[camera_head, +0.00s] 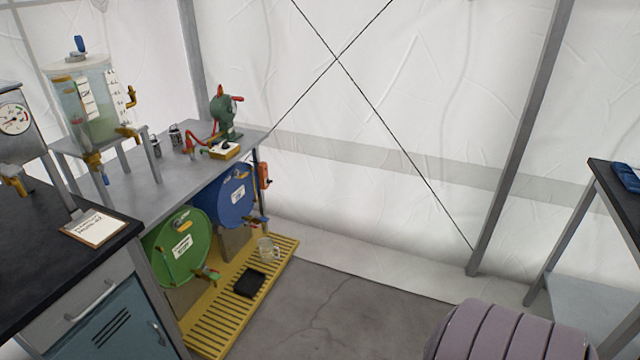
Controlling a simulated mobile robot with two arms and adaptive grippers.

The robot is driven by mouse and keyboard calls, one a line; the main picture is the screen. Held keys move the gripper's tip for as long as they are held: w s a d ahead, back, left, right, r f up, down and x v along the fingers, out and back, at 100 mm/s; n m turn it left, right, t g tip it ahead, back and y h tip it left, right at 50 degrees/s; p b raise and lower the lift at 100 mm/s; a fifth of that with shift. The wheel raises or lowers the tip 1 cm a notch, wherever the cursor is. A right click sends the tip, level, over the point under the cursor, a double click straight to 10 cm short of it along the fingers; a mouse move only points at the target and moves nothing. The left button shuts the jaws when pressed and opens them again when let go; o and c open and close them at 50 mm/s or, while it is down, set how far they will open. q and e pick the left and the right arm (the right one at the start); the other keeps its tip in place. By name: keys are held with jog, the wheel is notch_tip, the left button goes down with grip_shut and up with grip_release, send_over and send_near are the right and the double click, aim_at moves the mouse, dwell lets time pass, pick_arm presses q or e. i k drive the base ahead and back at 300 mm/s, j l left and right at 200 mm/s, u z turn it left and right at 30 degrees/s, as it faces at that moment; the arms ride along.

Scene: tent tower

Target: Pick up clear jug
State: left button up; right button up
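A clear jug (267,248) with a handle stands on the yellow slatted platform (284,258), near its far end. It is beneath the tap of the blue drum (222,205). It looks small and upright from here, and its contents cannot be made out. Neither of my grippers shows in the head view.
A green drum (170,255) with a tap lies left of the blue one, and a black pad (249,284) lies on the platform. A grey bench (150,200) stands above the drums. Bare floor (345,310) is right of the platform. A ridged mauve object (510,335) fills the lower right.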

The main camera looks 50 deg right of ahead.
aim_at(266, 247)
jog(key=z, duration=1.15)
jog(key=i+l, duration=0.1)
jog(key=i, duration=0.2)
